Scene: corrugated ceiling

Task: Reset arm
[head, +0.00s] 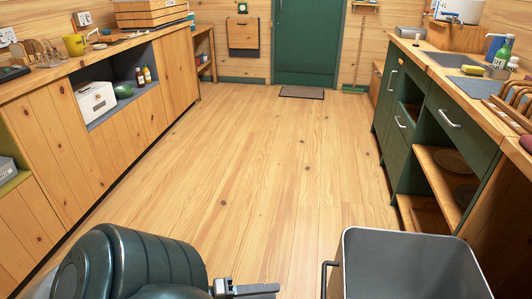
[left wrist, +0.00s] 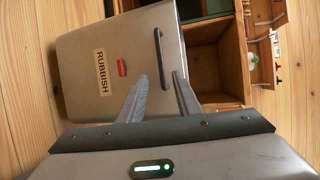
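My left arm comes in at the bottom left of the head view, and its gripper (head: 248,289) is low at the bottom edge, to the left of a grey bin (head: 410,265). In the left wrist view the two grey fingers of my left gripper (left wrist: 161,78) stand apart with nothing between them. Beyond the fingertips is the bin's front (left wrist: 85,70), with a "RUBBISH" label, a small red mark and a dark bar handle (left wrist: 158,46). The fingers appear clear of the handle. My right gripper is not in view.
A wooden counter (head: 60,75) runs along the left wall. A green counter unit (head: 440,125) with a sink and open lower shelves stands on the right. The wooden floor (head: 250,160) between them is clear up to a mat (head: 302,92) before the green door (head: 305,40).

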